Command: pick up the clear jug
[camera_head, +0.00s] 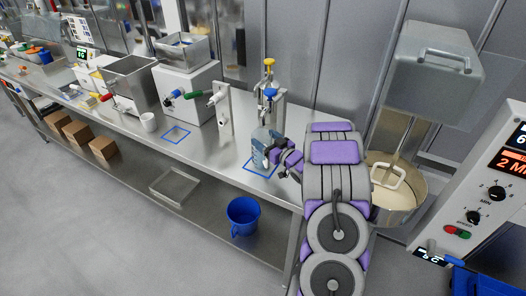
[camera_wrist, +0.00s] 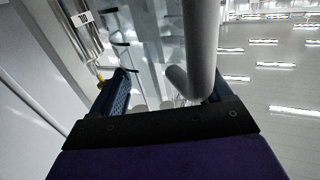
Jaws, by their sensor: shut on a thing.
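The clear jug (camera_head: 259,138) stands upright at the right end of the steel table, at a blue square outline (camera_head: 251,167) and below a blue-handled tap. My gripper (camera_head: 273,154) is at its right side, shut on it, and partly covers its lower right. In the wrist view, my gripper (camera_wrist: 165,95) shows its two dark blue fingers on either side of a clear, shiny surface. A thick grey curved bar (camera_wrist: 201,45) runs beside the right finger; I cannot tell whether it is the jug's handle. The jug's base contact is hard to make out.
Taps with yellow and blue handles (camera_head: 269,78) rise close behind the jug. A large mixer bowl (camera_head: 408,203) and control panel (camera_head: 502,185) stand at right. A blue bucket (camera_head: 243,215) is on the lower shelf. The left floor is clear.

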